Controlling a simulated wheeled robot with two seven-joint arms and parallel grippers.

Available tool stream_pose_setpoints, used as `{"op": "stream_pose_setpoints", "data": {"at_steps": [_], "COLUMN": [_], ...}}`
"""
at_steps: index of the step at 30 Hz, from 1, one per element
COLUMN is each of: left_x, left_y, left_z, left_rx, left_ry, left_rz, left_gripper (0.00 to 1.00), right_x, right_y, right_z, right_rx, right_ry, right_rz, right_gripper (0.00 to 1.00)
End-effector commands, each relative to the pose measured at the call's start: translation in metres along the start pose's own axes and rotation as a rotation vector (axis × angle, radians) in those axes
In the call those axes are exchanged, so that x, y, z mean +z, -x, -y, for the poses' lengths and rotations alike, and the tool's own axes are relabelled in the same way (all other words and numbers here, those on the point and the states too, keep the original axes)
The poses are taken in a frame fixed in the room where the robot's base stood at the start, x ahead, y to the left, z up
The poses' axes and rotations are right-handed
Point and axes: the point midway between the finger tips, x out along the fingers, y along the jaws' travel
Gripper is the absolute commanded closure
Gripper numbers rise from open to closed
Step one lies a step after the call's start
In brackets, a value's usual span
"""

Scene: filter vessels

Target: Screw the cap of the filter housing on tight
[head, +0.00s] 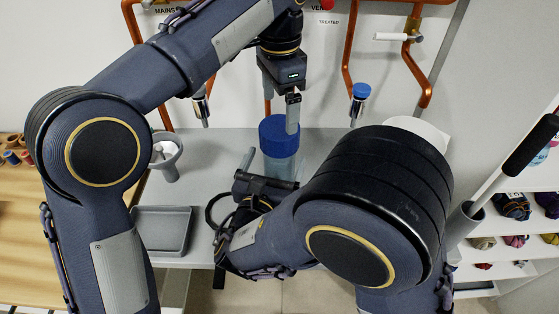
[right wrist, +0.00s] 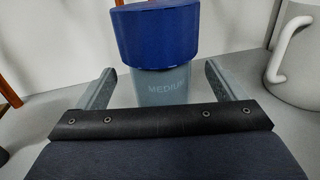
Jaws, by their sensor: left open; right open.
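The filter housing (head: 281,166) stands upright on the grey table, a clear bluish vessel with its blue cap (head: 275,133) on top. In the right wrist view the housing (right wrist: 163,88), lettered "MEDIUM", and its cap (right wrist: 156,34) show close up. My left gripper (head: 293,112) points down at the cap's right side in the head view; its fingers overlap the cap there, and I cannot tell whether they touch it. My right gripper (right wrist: 165,85) is open, one finger on each side of the housing's body, with a gap on both sides. The cap's thread is hidden.
A grey tray (head: 163,230) lies at the table's front left, with a grey funnel-shaped vessel (head: 166,157) behind it. Copper pipes (head: 349,50) run along the back wall. A white handled vessel (right wrist: 298,55) stands at right in the right wrist view.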

Motion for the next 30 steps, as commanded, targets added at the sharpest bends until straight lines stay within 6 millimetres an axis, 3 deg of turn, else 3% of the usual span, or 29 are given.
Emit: {"op": "stream_pose_setpoints", "data": {"at_steps": [3, 9, 20, 30], "left_x": [0.000, 0.000, 0.000, 0.000], "left_y": [0.000, 0.000, 0.000, 0.000], "left_z": [0.000, 0.000, 0.000, 0.000], "left_rx": [0.000, 0.000, 0.000, 0.000], "left_ry": [0.000, 0.000, 0.000, 0.000], "left_rz": [0.000, 0.000, 0.000, 0.000], "left_gripper": [0.06, 0.06, 0.06, 0.06], "right_x": [0.000, 0.000, 0.000, 0.000], "right_y": [-0.019, -0.038, -0.042, -0.041], "right_z": [0.001, 0.000, 0.000, 0.000], "right_rx": [-0.004, -0.001, 0.000, 0.000], "right_ry": [0.000, 0.000, 0.001, 0.000], "right_rz": [0.000, 0.001, 0.000, 0.000], "right_gripper": [0.10, 0.10, 0.10, 0.54]}}
